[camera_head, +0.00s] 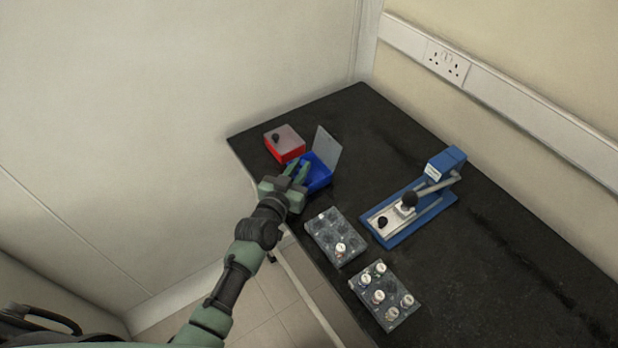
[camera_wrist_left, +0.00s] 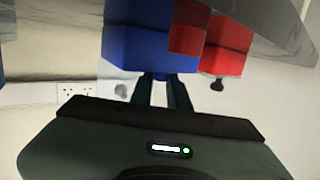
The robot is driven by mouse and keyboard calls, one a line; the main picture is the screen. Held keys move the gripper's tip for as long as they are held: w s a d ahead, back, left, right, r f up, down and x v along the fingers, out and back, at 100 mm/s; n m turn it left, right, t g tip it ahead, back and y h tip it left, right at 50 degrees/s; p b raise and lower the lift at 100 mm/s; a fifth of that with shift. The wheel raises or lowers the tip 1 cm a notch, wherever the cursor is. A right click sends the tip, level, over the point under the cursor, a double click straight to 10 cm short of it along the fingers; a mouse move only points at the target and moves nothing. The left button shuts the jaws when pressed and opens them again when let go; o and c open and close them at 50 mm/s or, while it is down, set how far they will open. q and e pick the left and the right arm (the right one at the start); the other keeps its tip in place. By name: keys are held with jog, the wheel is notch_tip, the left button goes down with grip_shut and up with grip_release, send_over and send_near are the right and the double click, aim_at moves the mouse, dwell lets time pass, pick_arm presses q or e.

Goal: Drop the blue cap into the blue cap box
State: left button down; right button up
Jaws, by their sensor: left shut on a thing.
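The blue cap box (camera_head: 318,179) stands near the table's far left corner with its clear grey lid (camera_head: 328,148) raised. It also shows in the left wrist view (camera_wrist_left: 135,50), just past the fingertips. My left gripper (camera_head: 298,170) is at the near left side of this box, fingers over its edge. My right gripper is not in view.
A blue press (camera_head: 410,208) stands to the right. Two grey trays (camera_head: 324,222) (camera_head: 371,297) with white-topped pieces lie nearer. The table's right part is clear.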

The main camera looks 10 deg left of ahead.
pick_arm(q)
jog(key=c, duration=1.3)
grip_release()
jog(key=shift+s, duration=0.1)
jog(key=v, duration=0.7)
jog(key=shift+s+a+r, duration=0.1)
jog(key=shift+s, duration=0.2)
